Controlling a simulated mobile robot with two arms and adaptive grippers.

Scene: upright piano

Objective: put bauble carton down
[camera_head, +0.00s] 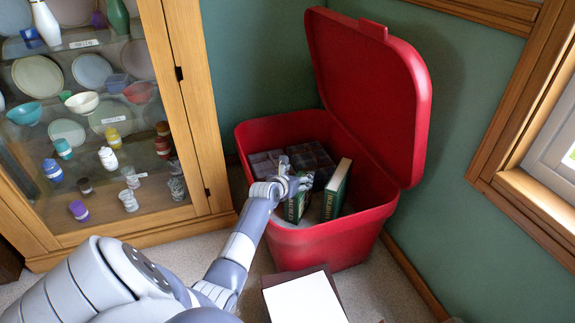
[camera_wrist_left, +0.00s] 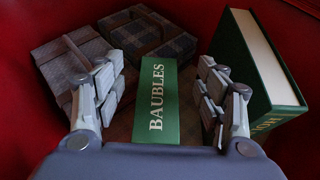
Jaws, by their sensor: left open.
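The bauble carton (camera_wrist_left: 157,98), green and lettered BAUBLES, is inside the open red bin (camera_head: 298,239). In the head view only a green part of the carton (camera_head: 294,208) shows below my left gripper (camera_head: 303,184). In the wrist view the fingers of my left gripper (camera_wrist_left: 158,95) are spread to either side of the carton, with gaps visible between them and its green face. I cannot tell what the carton's underside rests on. My right gripper is not in view.
A green book (camera_head: 337,188) stands upright in the bin, right of the carton. Dark plaid boxes (camera_wrist_left: 83,62) lie behind. The bin's lid (camera_head: 372,85) is raised. A glass cabinet (camera_head: 188,90) stands left. A white-topped object (camera_head: 303,300) lies in front of the bin.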

